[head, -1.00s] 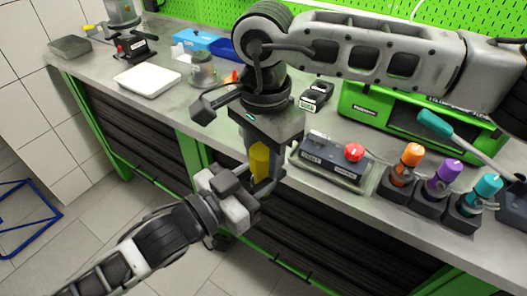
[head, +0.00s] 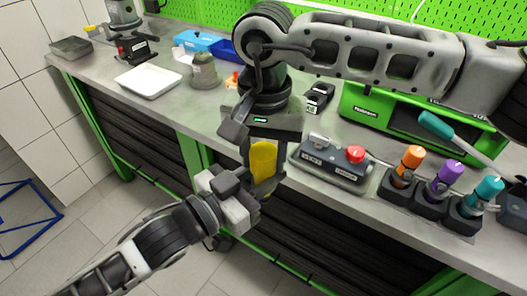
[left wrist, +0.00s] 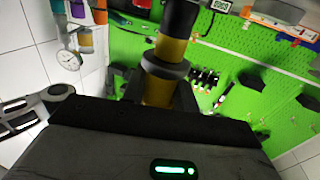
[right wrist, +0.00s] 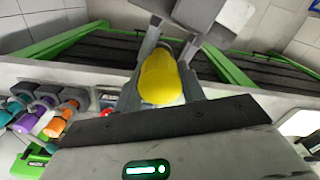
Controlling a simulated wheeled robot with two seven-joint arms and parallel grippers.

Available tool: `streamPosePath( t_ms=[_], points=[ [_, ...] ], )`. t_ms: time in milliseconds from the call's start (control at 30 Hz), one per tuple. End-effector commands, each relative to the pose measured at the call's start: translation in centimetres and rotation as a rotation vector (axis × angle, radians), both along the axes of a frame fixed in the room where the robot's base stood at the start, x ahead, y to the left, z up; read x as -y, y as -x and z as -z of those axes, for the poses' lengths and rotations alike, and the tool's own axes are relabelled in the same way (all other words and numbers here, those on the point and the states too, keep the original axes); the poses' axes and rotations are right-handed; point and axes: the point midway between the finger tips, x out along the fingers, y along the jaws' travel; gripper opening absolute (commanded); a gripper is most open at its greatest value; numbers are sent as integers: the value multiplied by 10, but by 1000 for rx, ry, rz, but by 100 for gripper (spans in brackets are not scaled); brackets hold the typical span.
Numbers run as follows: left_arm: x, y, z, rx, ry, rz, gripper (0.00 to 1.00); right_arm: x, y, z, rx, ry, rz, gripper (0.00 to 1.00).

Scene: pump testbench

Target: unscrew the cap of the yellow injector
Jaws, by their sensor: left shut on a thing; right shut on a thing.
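The yellow injector stands roughly upright between my two grippers, in front of the bench edge. Its yellow top part (head: 263,160), seemingly the cap, also shows in the right wrist view (right wrist: 160,80). My right gripper (head: 262,172) reaches down from above and is shut on this cap. My left gripper (head: 258,192) comes from the lower left and is shut on the injector body. In the left wrist view yellow sections, a grey ring and a dark end (left wrist: 178,15) show. Whether the cap is loose from the body cannot be told.
A control box with a red button (head: 355,154) stands close on the right. Orange (head: 413,157), purple (head: 450,171) and teal (head: 488,188) injectors stand in black holders farther right. A white tray (head: 148,82) lies on the left bench. The floor in front is clear.

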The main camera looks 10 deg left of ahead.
Motion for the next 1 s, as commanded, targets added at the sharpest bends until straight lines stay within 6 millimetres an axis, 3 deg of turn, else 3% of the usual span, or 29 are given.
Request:
streamPosePath(
  t_ms=[600, 1000],
  points=[
    [0, 0, -1, 2, 1, 1, 0, 0, -1, -21, 3, -1, 2, 13],
    [0, 0, -1, 3, 1, 1, 0, 0, -1, -23, 2, 0, 2, 13]
  ],
)
